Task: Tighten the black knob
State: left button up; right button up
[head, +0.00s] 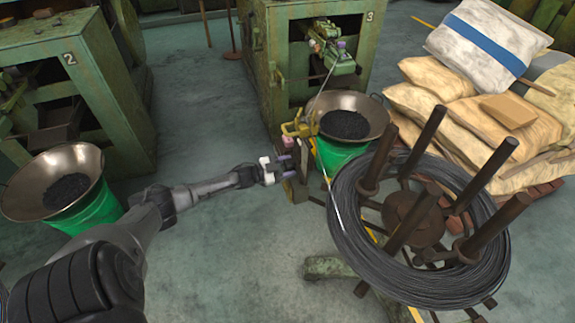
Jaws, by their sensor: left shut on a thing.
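My left gripper (286,167) reaches in from the left, with its purple-tipped fingers at a dark, rusty upright part beside the machine marked 3. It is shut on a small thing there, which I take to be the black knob. The knob itself is mostly hidden between the fingers and too small to make out, so I cannot tell how far it is turned. My right gripper is not in view.
A wire coil (352,246) sits on a rusty spool stand at the right. Green machine 3 (283,75) stands behind the gripper. Metal bowls (85,157) (372,108) hold dark pieces. Sacks (440,115) are piled at the right. The middle floor is clear.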

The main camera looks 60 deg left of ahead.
pick_arm(q)
jog(key=m, duration=0.2)
jog(key=shift+r+m, duration=0.15)
jog(key=shift+m, duration=0.25)
jog(key=m, duration=0.3)
jog(key=shift+a+m+p, duration=0.1)
jog(key=shift+m+p, duration=0.2)
jog(key=shift+p, duration=0.05)
jog(key=m, duration=0.4)
jog(key=shift+r, duration=0.15)
jog(key=shift+r+m, duration=0.1)
jog(key=shift+m, duration=1)
jog(key=o, duration=0.6)
